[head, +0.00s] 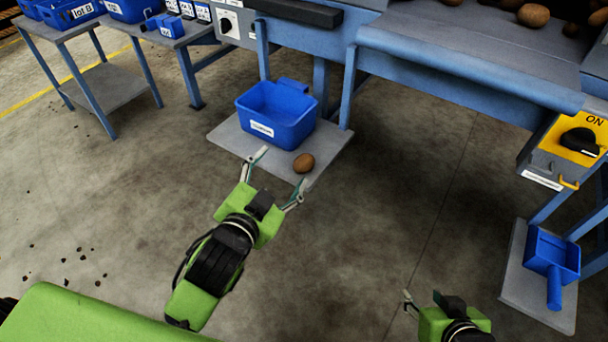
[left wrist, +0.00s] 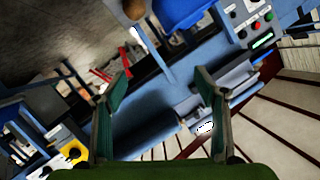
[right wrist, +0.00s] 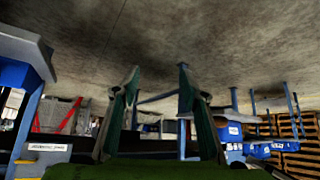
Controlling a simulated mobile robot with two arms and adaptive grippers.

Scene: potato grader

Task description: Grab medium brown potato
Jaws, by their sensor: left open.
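A brown potato (head: 303,163) lies on a low grey platform (head: 335,146), just in front of a blue bin (head: 287,133) with a white label. It also shows at the top edge of the left wrist view (left wrist: 134,9). My left gripper (head: 279,176) is open and empty, its fingers spread on the near side of the potato, which appears just beyond the right fingertip. I cannot tell the height gap. My right gripper (head: 408,300) is at the bottom right of the head view, partly cut off. In the right wrist view its fingers (right wrist: 157,85) stand apart with nothing between them.
Several potatoes lie on the conveyor (head: 460,30) at the top right. A yellow switch box (head: 567,147) and a blue scoop (head: 552,258) on a low shelf are at the right. A table (head: 105,82) with blue bins stands at the left. The middle floor is clear.

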